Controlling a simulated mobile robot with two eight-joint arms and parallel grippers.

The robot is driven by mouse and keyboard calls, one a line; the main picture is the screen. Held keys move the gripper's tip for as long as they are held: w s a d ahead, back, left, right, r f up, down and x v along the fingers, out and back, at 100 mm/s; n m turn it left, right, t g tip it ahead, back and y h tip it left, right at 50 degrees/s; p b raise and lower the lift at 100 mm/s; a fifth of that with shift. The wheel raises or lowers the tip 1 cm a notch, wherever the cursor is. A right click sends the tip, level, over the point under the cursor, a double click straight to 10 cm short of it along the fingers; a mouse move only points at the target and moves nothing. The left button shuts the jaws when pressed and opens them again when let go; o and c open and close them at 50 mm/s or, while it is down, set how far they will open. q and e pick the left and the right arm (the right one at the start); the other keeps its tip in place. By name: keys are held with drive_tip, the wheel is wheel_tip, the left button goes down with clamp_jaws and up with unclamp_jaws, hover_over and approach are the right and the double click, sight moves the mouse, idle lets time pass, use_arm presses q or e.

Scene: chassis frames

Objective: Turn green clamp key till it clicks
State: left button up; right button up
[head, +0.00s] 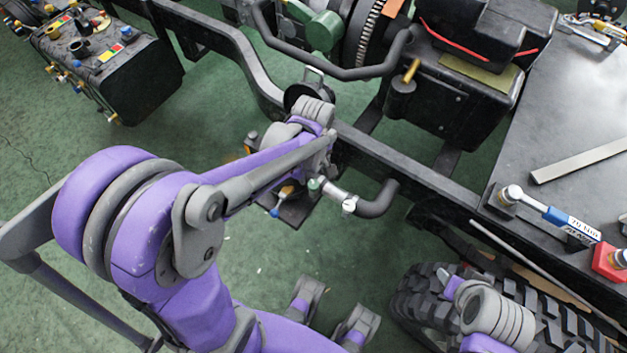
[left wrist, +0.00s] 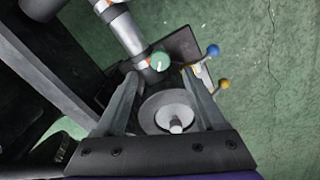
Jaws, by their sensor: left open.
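The green clamp key (left wrist: 160,61) is a small round knob with a white mark, on a silver pipe (left wrist: 124,30) with an orange band. In the head view the key (head: 315,184) shows at the left end of the pipe's silver fitting, beside my left arm. My left gripper (left wrist: 160,76) is open and empty, its two grey fingers reaching towards the key. The key appears at the gap between the fingertips; I cannot tell whether they touch it. In the head view my forearm largely hides this gripper.
A blue ball knob (left wrist: 213,50) and a yellow ball knob (left wrist: 224,85) sit right of the fingers. A black hose (head: 378,199) curves off the pipe beside the dark chassis rail (head: 430,178). A torque wrench (head: 560,217) lies on the bench at right. Green floor is open at left.

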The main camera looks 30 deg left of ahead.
sight(313, 184)
use_arm(q)
wheel_tip(313, 184, down, 6)
drive_tip(key=shift+r+b, duration=0.1)
drive_tip(key=shift+b, duration=0.35)
clamp_jaws()
